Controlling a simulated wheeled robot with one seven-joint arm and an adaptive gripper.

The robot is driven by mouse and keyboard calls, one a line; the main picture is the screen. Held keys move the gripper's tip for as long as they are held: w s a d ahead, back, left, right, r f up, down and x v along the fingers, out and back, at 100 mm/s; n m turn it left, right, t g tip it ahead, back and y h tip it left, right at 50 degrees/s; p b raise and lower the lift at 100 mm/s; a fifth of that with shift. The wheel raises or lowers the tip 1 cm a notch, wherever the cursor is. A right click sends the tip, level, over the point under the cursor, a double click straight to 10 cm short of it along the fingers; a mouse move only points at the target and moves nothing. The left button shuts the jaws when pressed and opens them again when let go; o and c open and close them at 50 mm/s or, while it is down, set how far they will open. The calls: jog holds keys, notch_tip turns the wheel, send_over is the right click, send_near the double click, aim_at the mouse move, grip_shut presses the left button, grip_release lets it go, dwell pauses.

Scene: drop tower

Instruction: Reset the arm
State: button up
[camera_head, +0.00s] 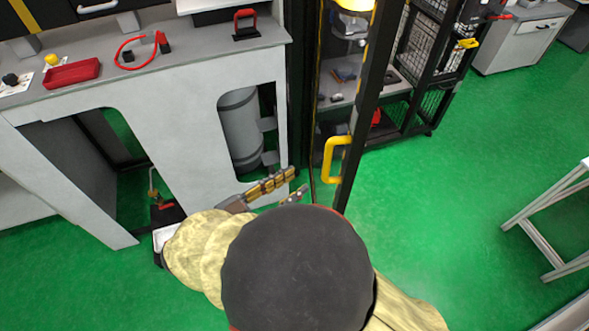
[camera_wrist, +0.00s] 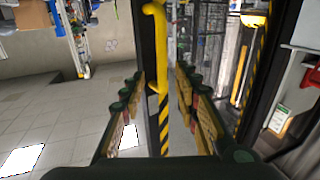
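My arm (camera_head: 205,255), in a pale yellow cover with a dark round joint, reaches forward from the bottom of the head view. My gripper (camera_head: 297,182) is beyond that joint, low beside the grey bench. Its two fingers are spread apart with nothing visibly held. In the wrist view my gripper (camera_wrist: 158,78) also shows a gap between its padded fingers. A yellow door handle (camera_head: 333,160) on a dark door post (camera_head: 366,95) is just right of the fingertips in the head view. In the wrist view the handle (camera_wrist: 160,45) lines up with the gap; its distance is unclear.
The grey bench (camera_head: 190,85) stands left, bearing a red tray (camera_head: 71,73) and a red cable (camera_head: 140,52). A tower with a lit yellow lamp (camera_head: 354,4) is behind the post. A black mesh cage (camera_head: 420,60) stands behind.

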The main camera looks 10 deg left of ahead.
jog(key=w+a+f+n+y, duration=0.4)
jog(key=a+f+y, duration=0.6)
jog(key=a, duration=0.3)
jog(key=s+a+n+g+y, duration=0.55)
jog(key=a+y, duration=0.25)
jog(key=a, duration=0.2)
jog(key=s+d+r+g+h, duration=0.1)
jog(key=d+r, duration=0.4)
jog(key=d, duration=1.2)
jog(key=s+d+r+m+h, duration=0.1)
jog(key=s+d+r+h, duration=0.2)
jog(key=d, duration=1.4)
jog(key=s+d+r+g+h, duration=0.1)
jog(key=d+r, duration=0.8)
jog(key=d, duration=0.9)
jog(key=shift+s+g+h, duration=0.35)
jog(key=shift+s+h, duration=0.35)
jog(key=shift+s, duration=0.25)
